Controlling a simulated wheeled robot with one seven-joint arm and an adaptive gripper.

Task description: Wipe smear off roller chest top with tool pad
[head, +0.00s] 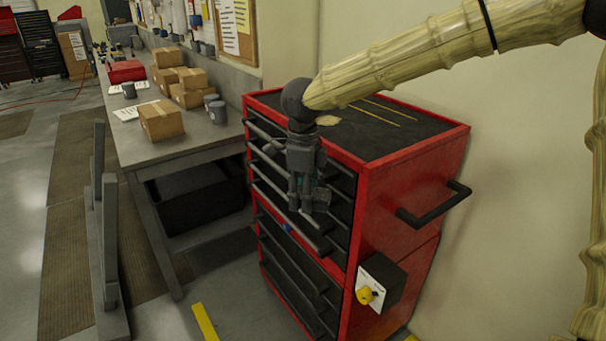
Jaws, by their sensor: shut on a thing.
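The red roller chest (415,218) stands against the wall with black drawers facing left. Its dark top (365,122) has a red rim and thin yellow lines. A tan patch, which looks like the smear (327,120), shows on the top just right of my wrist. My gripper (304,192) points down in front of the upper drawers, its fingertips below the level of the top. It is shut on a small dark grey piece, which looks like the tool pad (321,198). The fingers partly hide it, and I cannot tell whether it touches the drawers.
A side handle (435,207) sticks out from the chest's right side. A workbench (150,150) with cardboard boxes (161,119) and grey cups stands to the left. A grey upright frame (104,230) stands at the left. Floor is open between the frame and the chest.

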